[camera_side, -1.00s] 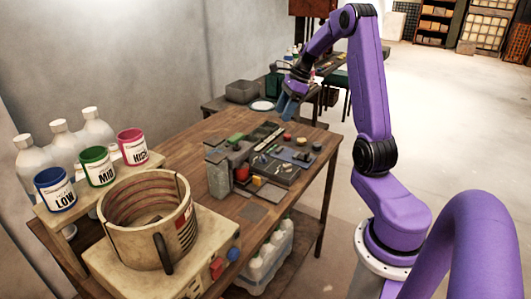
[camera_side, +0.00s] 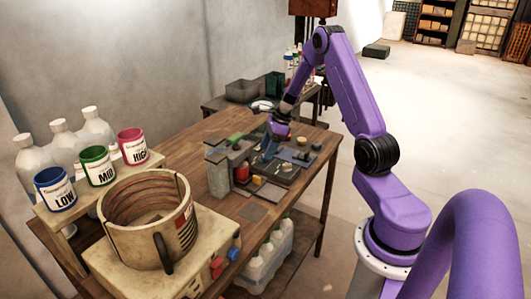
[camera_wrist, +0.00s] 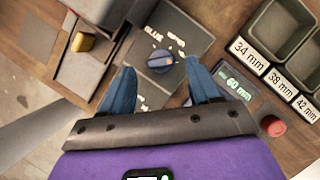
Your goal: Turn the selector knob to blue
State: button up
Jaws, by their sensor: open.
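The selector knob (camera_wrist: 160,62) is a small dark round knob with an orange mark, on a dark panel in the wrist view. The word BLUE is printed on the panel just above and left of it; other labels are partly legible. I cannot tell exactly where the mark points. My gripper (camera_wrist: 161,88) is open, with one blue finger on each side of the knob's near side, and nothing is held. Contact with the knob does not show. In the side view my gripper (camera_side: 268,150) is low over the panel area, and the knob cannot be made out there.
A green "60 mm" display (camera_wrist: 235,84), a red button (camera_wrist: 273,127) and trays labelled 34, 38 and 42 mm lie to the right in the wrist view. A large round vat (camera_side: 148,220) and labelled cups stand at the table's near left.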

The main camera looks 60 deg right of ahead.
jog(key=shift+x, duration=1.1)
jog(key=c, duration=1.1)
jog(key=shift+o, duration=0.3)
